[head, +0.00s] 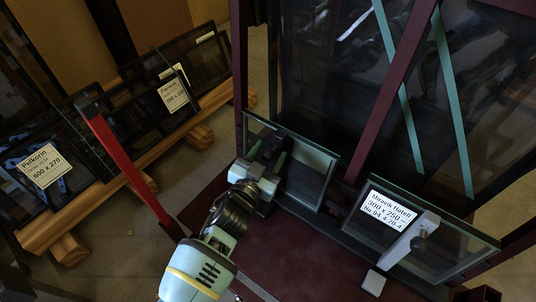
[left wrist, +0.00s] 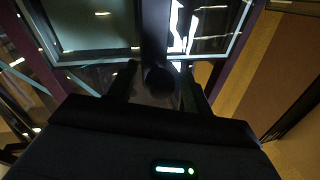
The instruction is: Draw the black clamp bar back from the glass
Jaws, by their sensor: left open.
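The black clamp bar (left wrist: 155,35) stands in front of glass in the left wrist view, with a rounded dark end toward me. In the head view it is mostly hidden by my left gripper (head: 270,157). That gripper is open at the pane's left part. In the left wrist view its fingers (left wrist: 155,88) lie on either side of the bar's end; whether they touch it I cannot tell. My right gripper is not seen.
A second pane (head: 462,247) with a white label (head: 388,211) and a light grey clamp (head: 411,240) stands to the right. Dark red posts (head: 392,85) rise behind. A wooden rack (head: 150,155) with labelled panes and a red bar (head: 128,165) are at left.

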